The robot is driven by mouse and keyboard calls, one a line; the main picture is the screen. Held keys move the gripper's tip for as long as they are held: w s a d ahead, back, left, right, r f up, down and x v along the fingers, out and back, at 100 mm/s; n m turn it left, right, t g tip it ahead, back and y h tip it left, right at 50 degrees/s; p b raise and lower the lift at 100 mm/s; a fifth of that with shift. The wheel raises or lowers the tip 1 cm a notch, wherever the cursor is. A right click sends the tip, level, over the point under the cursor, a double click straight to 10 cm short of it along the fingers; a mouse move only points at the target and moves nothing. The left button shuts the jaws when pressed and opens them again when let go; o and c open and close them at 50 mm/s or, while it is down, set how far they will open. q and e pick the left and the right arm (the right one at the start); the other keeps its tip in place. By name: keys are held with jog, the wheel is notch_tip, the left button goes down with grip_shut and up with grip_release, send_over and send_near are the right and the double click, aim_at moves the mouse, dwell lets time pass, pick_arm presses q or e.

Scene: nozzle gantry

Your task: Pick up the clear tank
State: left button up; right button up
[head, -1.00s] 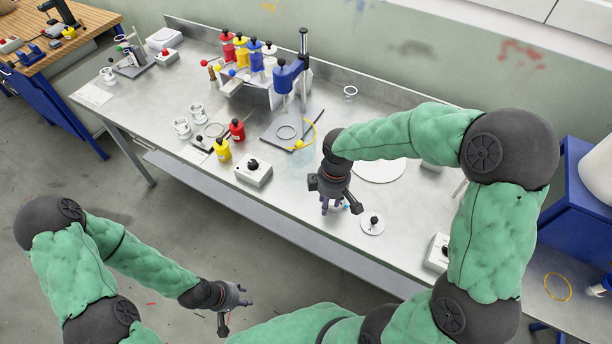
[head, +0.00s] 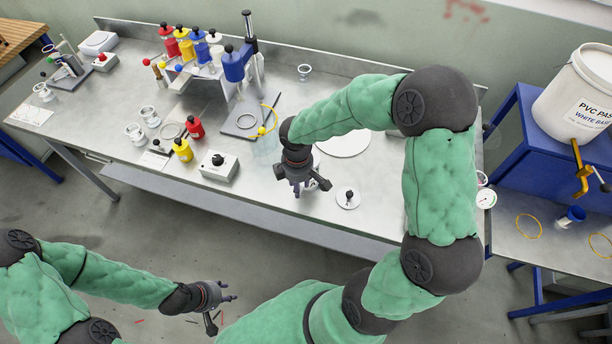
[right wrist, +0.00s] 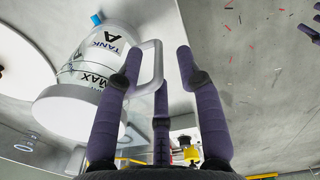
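The clear tank (right wrist: 100,62), marked "TANK A" and "MAX", shows in the right wrist view with a white lid (right wrist: 78,112) and a light grey handle (right wrist: 153,62). My right gripper (right wrist: 160,70) is open at the handle. The handle's loop lies between its spread fingers, and one finger overlaps the tank's side; I cannot tell whether they touch. In the head view my right gripper (head: 302,188) hangs low over the bench and largely hides the tank. My left gripper (head: 220,300) is open and empty, in front of the bench.
On the metal bench (head: 270,210), a small white disc with a black knob (head: 348,198) lies right of my right gripper. A large white disc (head: 345,142) lies behind. A switch box (head: 218,166), coloured bottles and a blue press (head: 236,66) stand left. A white bucket (head: 578,100) stands far right.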

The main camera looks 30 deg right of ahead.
notch_tip(320, 180, down, 3)
jog(key=shift+w+f+b, duration=0.1)
jog(key=shift+f+b, duration=0.05)
jog(key=shift+b, duration=0.2)
grip_shut()
jog(key=shift+w+d+r, duration=0.1)
jog(key=shift+r, duration=0.55)
jog(key=r, duration=0.1)
jog(key=r+p, duration=0.1)
jog(key=shift+s+r, duration=0.2)
jog(key=shift+r, duration=0.2)
jog(key=s+r+p, duration=0.2)
jog(key=s+r, duration=0.7)
jog(key=s, duration=0.4)
jog(key=shift+s+a+p, duration=0.35)
